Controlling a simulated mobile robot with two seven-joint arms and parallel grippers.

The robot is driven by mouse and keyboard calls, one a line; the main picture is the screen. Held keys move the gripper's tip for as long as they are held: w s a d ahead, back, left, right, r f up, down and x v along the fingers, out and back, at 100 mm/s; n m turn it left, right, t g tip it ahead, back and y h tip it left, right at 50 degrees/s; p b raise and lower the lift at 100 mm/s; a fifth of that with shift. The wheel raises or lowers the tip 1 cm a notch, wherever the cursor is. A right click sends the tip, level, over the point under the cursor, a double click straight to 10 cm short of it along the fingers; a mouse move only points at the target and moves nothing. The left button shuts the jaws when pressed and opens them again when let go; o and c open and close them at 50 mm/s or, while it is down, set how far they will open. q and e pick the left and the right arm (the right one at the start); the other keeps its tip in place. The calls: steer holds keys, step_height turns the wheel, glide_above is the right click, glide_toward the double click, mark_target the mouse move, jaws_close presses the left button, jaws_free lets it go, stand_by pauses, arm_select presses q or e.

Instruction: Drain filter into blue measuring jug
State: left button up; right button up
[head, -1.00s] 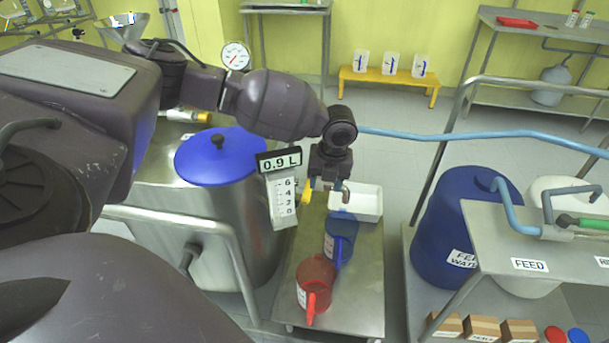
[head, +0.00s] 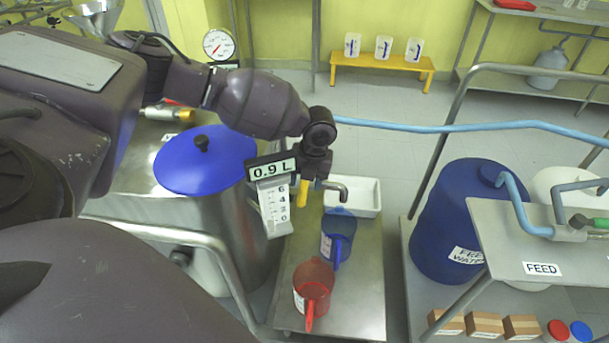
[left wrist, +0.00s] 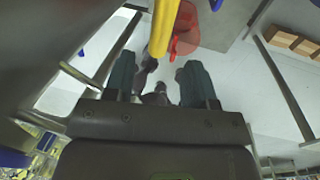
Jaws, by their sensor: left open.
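The filter is a steel vessel with a blue lid (head: 205,160) and a display reading 0.9 L (head: 271,170). A yellow valve handle (head: 302,193) points down at its right side, beside a bent metal spout (head: 337,187). The blue measuring jug (head: 337,240) stands on the steel stand just below the spout. I cannot make out any liquid stream. My left gripper (head: 317,170) is by the handle, partly hidden by its own wrist. In the left wrist view its fingers (left wrist: 158,62) are apart and empty, with the yellow handle (left wrist: 160,28) beyond them. My right gripper is not in view.
A red jug (head: 312,284) stands in front of the blue jug and also shows in the left wrist view (left wrist: 185,32). A white tray (head: 362,192) lies behind the spout. A blue feed water drum (head: 450,225) and a rail (head: 445,150) stand to the right.

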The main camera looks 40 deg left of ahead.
mark_target(303, 194)
arm_select(q)
steer(key=f, duration=0.3)
steer(key=f+b, duration=0.1)
steer(key=f, duration=0.1)
steer(key=shift+s+a+f, duration=0.2)
steer(key=shift+a+f, duration=0.1)
steer(key=shift+a, duration=0.1)
jaws_close()
steer(key=shift+d, duration=0.1)
